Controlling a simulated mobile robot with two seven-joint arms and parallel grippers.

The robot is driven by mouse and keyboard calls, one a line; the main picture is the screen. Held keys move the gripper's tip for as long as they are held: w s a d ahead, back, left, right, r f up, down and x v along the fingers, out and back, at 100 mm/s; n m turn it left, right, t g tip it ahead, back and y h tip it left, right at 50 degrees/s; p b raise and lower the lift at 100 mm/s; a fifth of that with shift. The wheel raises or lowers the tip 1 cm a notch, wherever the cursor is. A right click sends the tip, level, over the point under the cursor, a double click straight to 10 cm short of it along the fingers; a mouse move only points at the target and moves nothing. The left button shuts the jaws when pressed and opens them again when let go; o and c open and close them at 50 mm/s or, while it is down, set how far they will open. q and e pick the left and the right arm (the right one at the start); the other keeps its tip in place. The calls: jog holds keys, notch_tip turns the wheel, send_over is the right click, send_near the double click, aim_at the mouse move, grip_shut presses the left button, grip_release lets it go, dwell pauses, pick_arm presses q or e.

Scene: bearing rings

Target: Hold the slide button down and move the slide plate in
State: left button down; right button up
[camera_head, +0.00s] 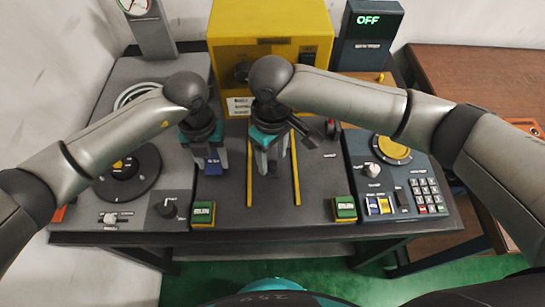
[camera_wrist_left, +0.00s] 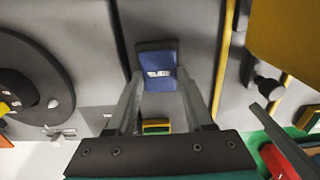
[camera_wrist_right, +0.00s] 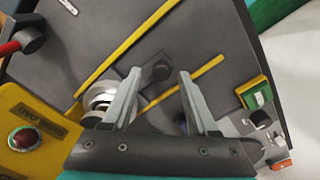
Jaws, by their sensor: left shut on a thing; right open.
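The blue slide button (camera_head: 212,169) is on the grey panel left of two yellow rails; in the left wrist view the blue button (camera_wrist_left: 158,72) lies between the fingertips. My left gripper (camera_head: 210,162) is shut on it from above. My right gripper (camera_head: 270,167) points down between the rails, its fingers open. In the right wrist view a dark knob (camera_wrist_right: 157,70) on a short dark piece, seemingly the slide plate's handle, shows between the spread fingertips. I cannot tell whether the fingers touch it. The plate's outline is hard to make out, and my right arm hides the area behind.
A yellow machine housing (camera_head: 310,40) stands behind the rails (camera_head: 297,170). Green buttons (camera_head: 203,213) sit at the front edge. A dial plate (camera_head: 125,175) is at left, a keypad (camera_head: 425,193) at right. A dark screen reads OFF (camera_head: 368,20).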

pick_arm(q)
jog(key=shift+s+f, duration=0.25)
jog(key=shift+s, duration=0.05)
jog(key=c, duration=0.7)
grip_release()
jog(key=shift+c, duration=0.2)
jog(key=o, duration=0.5)
jog(key=shift+w+r, duration=0.15)
jog(key=shift+o, duration=0.2)
jog(key=shift+w+r, duration=0.15)
jog(key=shift+r, duration=0.4)
notch_tip(320, 180, up, 14)
jog(key=p, duration=0.2)
pick_arm(e)
notch_tip(320, 180, up, 13)
jog(key=shift+f, duration=0.2)
pick_arm(q)
jog(key=shift+r, duration=0.1)
notch_tip(320, 180, up, 6)
jog(key=p, duration=0.4)
pick_arm(e)
notch_tip(320, 180, up, 4)
jog(key=shift+r, duration=0.1)
